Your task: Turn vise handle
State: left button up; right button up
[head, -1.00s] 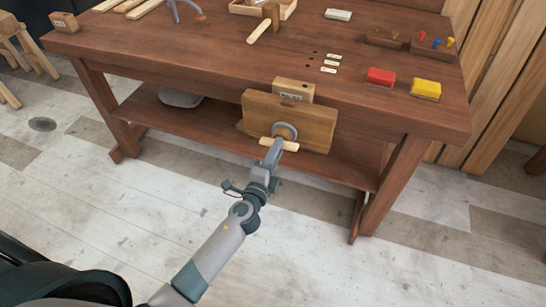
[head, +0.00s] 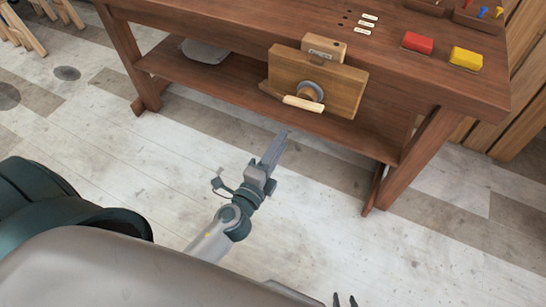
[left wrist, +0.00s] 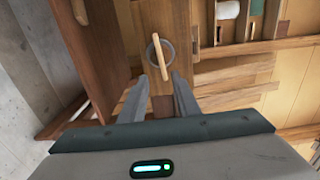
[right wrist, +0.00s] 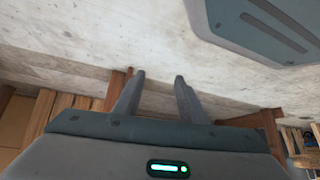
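The wooden vise (head: 345,88) is on the front of the workbench. Its handle (head: 304,103) is a pale wooden bar in front of a round grey collar (head: 312,90), lying nearly level, its right end slightly lower. My left gripper (head: 283,136) is below and in front of the handle, apart from it. In the left wrist view the handle (left wrist: 161,60) shows beyond the fingertips (left wrist: 159,76), which are open with nothing between them. My right gripper (right wrist: 160,77) is open and empty over the floor; its tips just show at the head view's bottom edge (head: 345,299).
The workbench top (head: 260,12) bears a red block (head: 418,42) and a yellow block (head: 466,57). A grey bowl-like thing (head: 205,50) sits on the lower shelf. The bench's right leg (head: 408,150) stands right of the vise. The floor in front is clear.

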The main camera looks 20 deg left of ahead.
pick_arm(q)
jog(key=shift+s+b, duration=0.35)
jog(key=shift+s, duration=1.35)
jog(key=s+d+f+n+g, duration=0.1)
jog(key=s+f+n+g, duration=0.2)
jog(key=f, duration=1.1)
jog(key=s+f+n+g, duration=0.25)
jog(key=f+n, duration=0.25)
jog(key=f, duration=0.9)
jog(key=s+f+n+g, duration=0.2)
jog(key=s+f+n, duration=0.2)
jog(key=f, duration=0.5)
jog(key=s+f+n+g+h, duration=0.1)
jog(key=s+f+n+g, duration=0.2)
jog(key=s+f, duration=0.6)
jog(key=shift+d+f+n+g, duration=0.15)
jog(key=shift+d+n+g, duration=0.2)
jog(key=shift+d+n, duration=0.15)
